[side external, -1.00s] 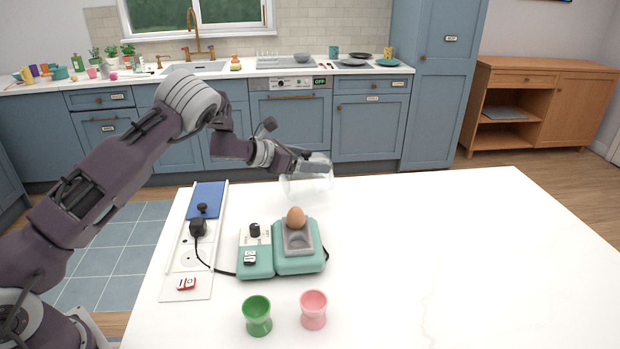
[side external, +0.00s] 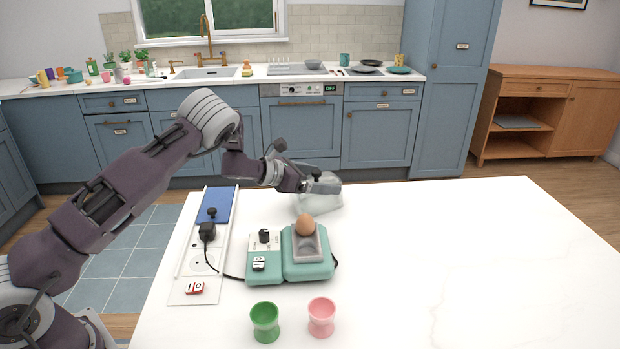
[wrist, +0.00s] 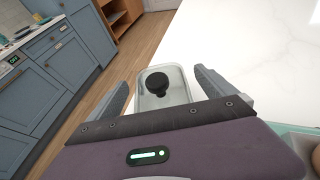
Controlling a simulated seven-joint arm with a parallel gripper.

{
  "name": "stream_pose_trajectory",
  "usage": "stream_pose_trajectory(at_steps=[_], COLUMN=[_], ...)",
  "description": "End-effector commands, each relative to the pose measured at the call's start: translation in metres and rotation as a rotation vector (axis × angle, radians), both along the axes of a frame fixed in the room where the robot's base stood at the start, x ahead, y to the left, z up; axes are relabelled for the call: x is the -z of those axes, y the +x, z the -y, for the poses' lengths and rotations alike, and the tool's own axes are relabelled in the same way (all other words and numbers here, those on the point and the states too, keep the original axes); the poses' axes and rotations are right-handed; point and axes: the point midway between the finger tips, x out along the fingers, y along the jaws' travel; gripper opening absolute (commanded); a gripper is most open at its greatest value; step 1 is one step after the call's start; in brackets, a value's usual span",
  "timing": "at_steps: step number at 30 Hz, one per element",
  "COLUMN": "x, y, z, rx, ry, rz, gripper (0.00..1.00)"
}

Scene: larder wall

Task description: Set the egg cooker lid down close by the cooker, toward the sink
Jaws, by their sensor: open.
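The clear lid (side external: 306,204) is on the white table just behind the egg cooker (side external: 307,268), by the table's far edge on the sink side. It seems to rest on the table, though its underside is hard to make out. In the wrist view the lid (wrist: 176,94) with its black knob (wrist: 157,83) lies between my spread fingers, with a gap on each side. My gripper (side external: 326,184) is open, right over the lid, and hides its knob in the side view. The teal cooker stands uncovered with a brown egg (side external: 305,224) on its grey tray.
A green egg cup (side external: 265,320) and a pink one (side external: 321,316) stand in front of the cooker. A socket strip (side external: 204,255) with a black plug and a blue panel lies to the left. The table's right side is clear. The sink (side external: 206,73) is across the floor gap.

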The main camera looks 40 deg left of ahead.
Motion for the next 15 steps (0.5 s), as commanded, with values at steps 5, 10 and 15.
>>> stream_pose_trajectory(at_steps=[5,10,15], x=[-0.016,-0.031,-0.042], y=[-0.032,-0.068,-0.091], z=[-0.015,-0.029,-0.039], rx=[-0.006,-0.006,-0.004], ry=[-0.002,-0.001,-0.002], rz=[0.000,0.001,0.000], gripper=[0.95,0.95,0.95])
